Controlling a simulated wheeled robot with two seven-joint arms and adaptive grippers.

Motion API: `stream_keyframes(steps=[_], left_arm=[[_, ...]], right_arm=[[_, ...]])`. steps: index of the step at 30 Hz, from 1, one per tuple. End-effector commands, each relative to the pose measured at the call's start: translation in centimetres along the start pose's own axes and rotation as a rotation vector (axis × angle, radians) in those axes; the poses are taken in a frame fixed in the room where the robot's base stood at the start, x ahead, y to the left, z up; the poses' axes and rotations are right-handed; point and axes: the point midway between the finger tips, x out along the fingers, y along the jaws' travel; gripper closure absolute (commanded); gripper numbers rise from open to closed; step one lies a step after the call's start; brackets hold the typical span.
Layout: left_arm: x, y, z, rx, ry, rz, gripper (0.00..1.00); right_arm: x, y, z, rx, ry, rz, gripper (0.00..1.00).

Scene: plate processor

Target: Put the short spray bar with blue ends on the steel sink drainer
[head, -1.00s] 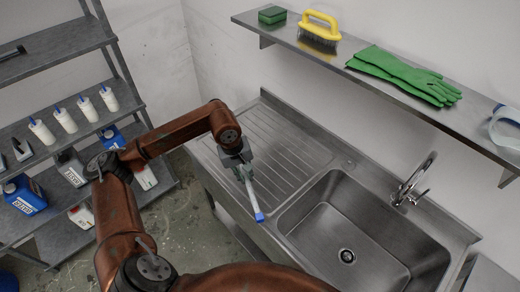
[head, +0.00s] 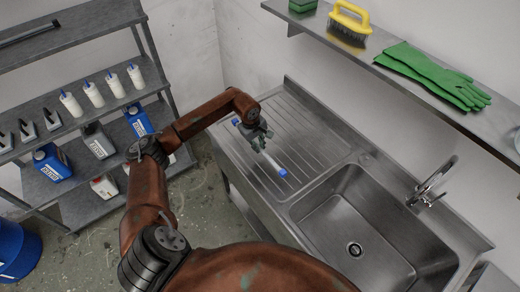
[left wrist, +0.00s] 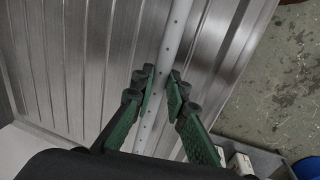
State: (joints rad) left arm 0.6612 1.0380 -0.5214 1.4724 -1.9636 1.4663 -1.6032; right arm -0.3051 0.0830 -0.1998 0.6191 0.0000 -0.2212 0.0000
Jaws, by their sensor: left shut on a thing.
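The short spray bar (head: 273,161) is a thin white tube with blue ends, one by the gripper at its upper left and one at its lower right. My left gripper (head: 257,138) is shut on the spray bar over the ribbed steel drainer (head: 303,128). In the left wrist view the fingers (left wrist: 163,92) close around the white, holed tube (left wrist: 178,38), with the drainer's ribs behind it. I cannot tell whether the bar touches the drainer. My right gripper is not in view.
The sink basin (head: 355,225) and tap (head: 430,188) are right of the drainer. A wall shelf above holds a yellow brush (head: 350,20), green gloves (head: 435,75) and a green sponge (head: 302,5). Shelves at left hold white bottles (head: 94,93) and blue containers (head: 52,162).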

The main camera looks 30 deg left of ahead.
Motion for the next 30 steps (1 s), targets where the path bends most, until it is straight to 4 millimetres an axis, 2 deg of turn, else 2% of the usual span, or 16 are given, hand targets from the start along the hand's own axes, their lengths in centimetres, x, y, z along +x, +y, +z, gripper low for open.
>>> stream_keyframes(steps=[9, 15, 26, 27, 30], left_arm=[[2.2, 0.9, -1.1, -0.001, -0.001, 0.001, 1.00], [4.7, 0.3, -0.9, 0.000, -0.002, 0.001, 1.00], [5.4, 0.1, -1.1, 0.002, 0.001, 0.001, 1.00], [5.5, 0.1, -1.0, 0.002, 0.001, 0.000, 0.86], [5.3, 0.1, -1.0, 0.001, 0.001, 0.000, 0.79]], right_arm=[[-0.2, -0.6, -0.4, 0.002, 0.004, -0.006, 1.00], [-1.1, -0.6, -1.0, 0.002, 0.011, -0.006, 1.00], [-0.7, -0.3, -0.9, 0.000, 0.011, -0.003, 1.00], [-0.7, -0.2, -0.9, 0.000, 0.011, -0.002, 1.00], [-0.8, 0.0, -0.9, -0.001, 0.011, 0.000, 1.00]])
